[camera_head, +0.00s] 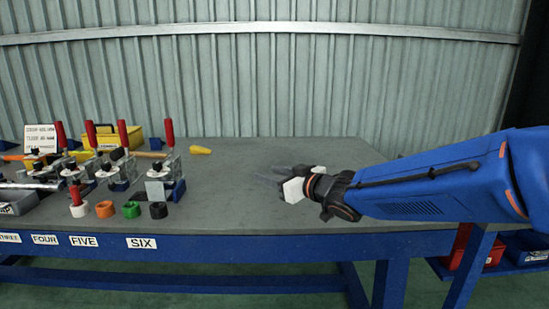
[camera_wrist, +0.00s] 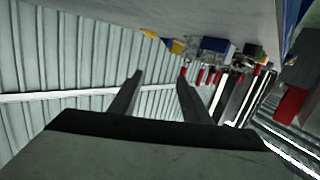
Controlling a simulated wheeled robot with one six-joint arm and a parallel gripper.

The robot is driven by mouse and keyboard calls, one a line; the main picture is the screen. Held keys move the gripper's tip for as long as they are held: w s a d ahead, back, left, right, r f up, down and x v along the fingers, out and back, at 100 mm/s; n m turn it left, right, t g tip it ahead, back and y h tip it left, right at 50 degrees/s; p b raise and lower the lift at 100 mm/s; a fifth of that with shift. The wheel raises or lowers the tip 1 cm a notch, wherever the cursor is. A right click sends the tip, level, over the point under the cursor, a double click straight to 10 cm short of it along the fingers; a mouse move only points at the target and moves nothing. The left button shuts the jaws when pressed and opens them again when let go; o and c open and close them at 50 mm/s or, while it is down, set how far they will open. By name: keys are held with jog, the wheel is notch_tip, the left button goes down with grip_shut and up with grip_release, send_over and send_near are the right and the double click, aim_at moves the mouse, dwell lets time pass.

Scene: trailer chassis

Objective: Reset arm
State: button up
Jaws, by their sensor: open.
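My gripper (camera_head: 272,178) is at the end of my blue arm, which reaches in from the right over the grey workbench top (camera_head: 240,205). Its fingers point left, toward the row of clamps, with bare bench between. In the wrist view the two dark fingers of my gripper (camera_wrist: 160,85) stand apart with nothing between them. The wrist view is tilted, with the bench top (camera_wrist: 170,18) along its upper edge.
Several red-handled toggle clamps (camera_head: 168,130) stand at the left of the bench. Coloured rings (camera_head: 131,209) lie along the front edge. A yellow bin (camera_head: 108,140) and a yellow object (camera_head: 200,150) are behind. The bench middle is clear; a corrugated wall (camera_head: 300,80) closes the back.

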jog(key=s+d+f+m+h, duration=0.2)
jog(key=s+d+h, duration=0.1)
jog(key=d, duration=0.5)
jog(key=s+d+f+m+h, duration=0.2)
jog(key=s+d+m+h, duration=0.15)
jog(key=d, duration=0.45)
jog(key=s+d+f+m+h, duration=0.1)
jog(key=s+d+f+h, duration=0.2)
jog(key=d, duration=0.5)
jog(key=s+d+f+m+g, duration=0.1)
jog(key=s+f+g, duration=0.1)
jog(key=s, duration=0.6)
jog(key=s+d+f+g+h, duration=0.1)
jog(key=s+d+f+g, duration=0.1)
jog(key=s, duration=0.6)
jog(key=s+d+f+m+g, duration=0.1)
jog(key=s+d+f+g, duration=0.1)
jog(key=s+f, duration=0.3)
jog(key=s+g, duration=0.1)
jog(key=s, duration=0.2)
jog(key=shift+d+f+m, duration=0.2)
jog(key=shift+d+m, duration=0.05)
jog(key=shift+m, duration=0.1)
